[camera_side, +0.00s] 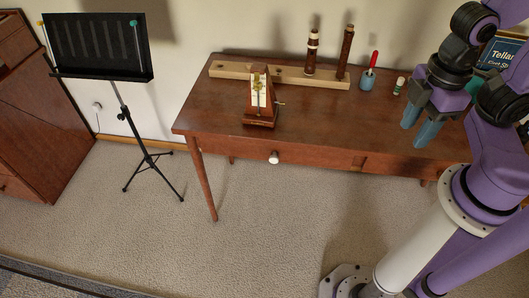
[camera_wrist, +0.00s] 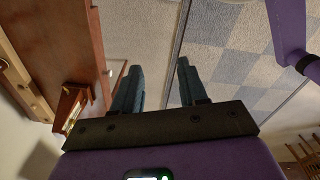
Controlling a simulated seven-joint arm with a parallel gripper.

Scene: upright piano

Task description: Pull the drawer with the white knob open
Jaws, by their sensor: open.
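The white knob (camera_side: 273,157) sits on the front of the brown wooden table (camera_side: 215,118), left of its middle. The drawer front behind it looks flush with the table's apron, and its outline is hard to make out. In the wrist view the knob (camera_wrist: 110,72) is a small pale spot just left of the left finger. My gripper (camera_side: 417,126) has blue-grey fingers and hangs at the right end of the table, well to the right of the knob. In the wrist view my gripper (camera_wrist: 160,67) is open and empty, with carpet visible between the fingers.
A metronome (camera_side: 260,98) stands on the table near the knob. Behind it lies a pale wooden board (camera_side: 232,71) with dark woodwind pieces. A music stand (camera_side: 125,113) stands left. The carpet before the table is clear.

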